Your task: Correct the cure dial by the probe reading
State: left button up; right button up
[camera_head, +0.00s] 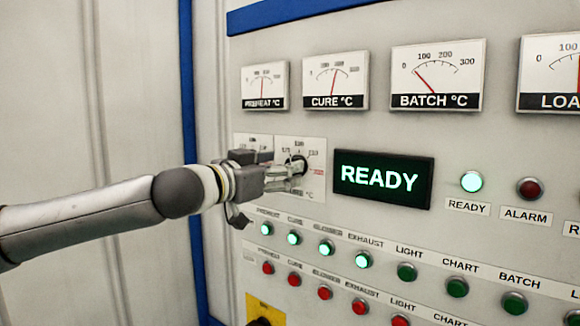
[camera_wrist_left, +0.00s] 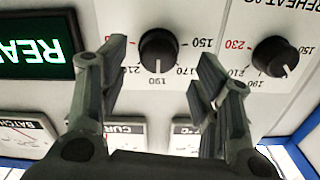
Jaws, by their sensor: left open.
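The cure dial is a black knob (camera_wrist_left: 158,50) on a white scale plate, seen upside down in the left wrist view. Its white mark points at about 190. In the head view its scale plate (camera_head: 315,180) is partly hidden by my left gripper (camera_head: 293,172). My left gripper (camera_wrist_left: 161,52) is open, with its fingers on either side of the knob; I cannot tell whether they touch it. The cure gauge (camera_head: 335,80) above has a red needle a little right of the middle. My right gripper is not in view.
A preheat knob (camera_wrist_left: 275,57) sits beside the cure knob. The lit READY display (camera_head: 382,178) is just right of my gripper. Rows of lamps and buttons (camera_head: 325,292) lie below. Preheat (camera_head: 264,86) and batch (camera_head: 437,76) gauges flank the cure gauge.

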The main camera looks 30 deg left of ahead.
aim_at(295, 158)
pick_arm(q)
jog(key=shift+w+d, duration=0.15)
jog(key=shift+w, duration=0.8)
jog(key=shift+w+d, duration=0.1)
jog(key=shift+w, duration=0.8)
jog(key=shift+s, duration=0.1)
jog(key=c, duration=1)
